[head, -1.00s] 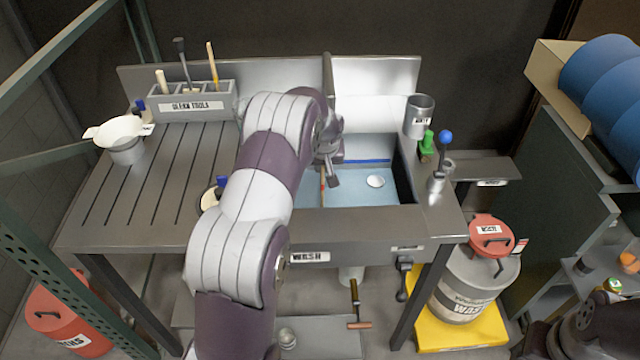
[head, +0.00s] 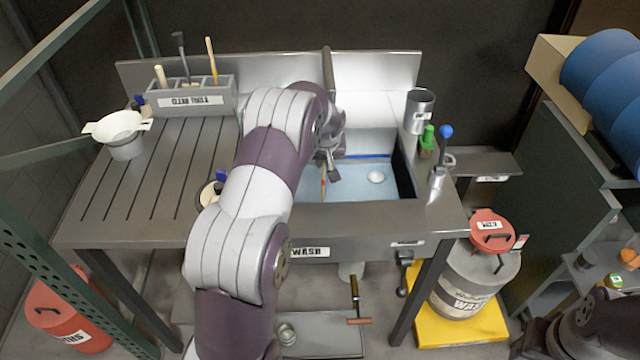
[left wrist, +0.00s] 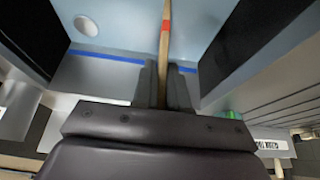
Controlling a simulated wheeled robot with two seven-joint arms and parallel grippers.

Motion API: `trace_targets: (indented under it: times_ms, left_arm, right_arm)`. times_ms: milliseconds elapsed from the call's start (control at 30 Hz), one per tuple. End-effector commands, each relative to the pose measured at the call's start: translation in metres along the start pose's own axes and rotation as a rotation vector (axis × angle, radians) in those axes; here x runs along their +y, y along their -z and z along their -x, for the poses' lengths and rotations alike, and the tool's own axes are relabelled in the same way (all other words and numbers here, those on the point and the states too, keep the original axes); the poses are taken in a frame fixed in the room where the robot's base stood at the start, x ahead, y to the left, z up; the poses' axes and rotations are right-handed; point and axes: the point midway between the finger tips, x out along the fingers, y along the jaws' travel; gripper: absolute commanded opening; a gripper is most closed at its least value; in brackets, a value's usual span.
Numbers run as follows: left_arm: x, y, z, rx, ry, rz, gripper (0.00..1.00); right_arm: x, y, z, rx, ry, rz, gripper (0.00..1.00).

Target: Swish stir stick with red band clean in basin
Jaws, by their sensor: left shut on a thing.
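The stir stick is pale wood with a red band (left wrist: 165,26). My left gripper (left wrist: 164,85) is shut on it, and the stick runs from between the fingers toward the basin floor in the left wrist view. In the head view the thin stick (head: 323,184) shows below my left gripper (head: 330,168), over the left part of the wash basin (head: 345,219). The basin has a light blue interior with a blue line along its back wall. Whether the stick's tip touches the bottom cannot be told. My right gripper is out of view.
A grey tool holder (head: 190,104) with several tools stands at the back left. A white-rimmed funnel or strainer on a cup (head: 125,148) sits on the slatted counter. A metal cup (head: 419,112) and green and blue-topped items stand right of the basin. A round white spot (head: 376,176) shows inside the basin.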

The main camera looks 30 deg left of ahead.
Motion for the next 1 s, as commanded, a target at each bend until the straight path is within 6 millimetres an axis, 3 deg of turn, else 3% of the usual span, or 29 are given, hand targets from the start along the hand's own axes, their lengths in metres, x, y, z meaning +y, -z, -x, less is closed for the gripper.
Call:
trace_targets:
  times_ms: [233, 433, 1000]
  left_arm:
    - [0.033, 0.000, -0.001, 0.001, -0.001, -0.002, 0.00]
    - [0.040, 0.000, 0.001, 0.001, 0.000, 0.001, 0.00]
    - [-0.036, 0.001, 0.003, -0.001, 0.001, 0.003, 0.00]
  right_arm:
    - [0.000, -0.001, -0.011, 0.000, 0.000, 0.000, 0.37]
    - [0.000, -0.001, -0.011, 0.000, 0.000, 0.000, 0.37]
    - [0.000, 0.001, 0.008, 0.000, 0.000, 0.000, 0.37]
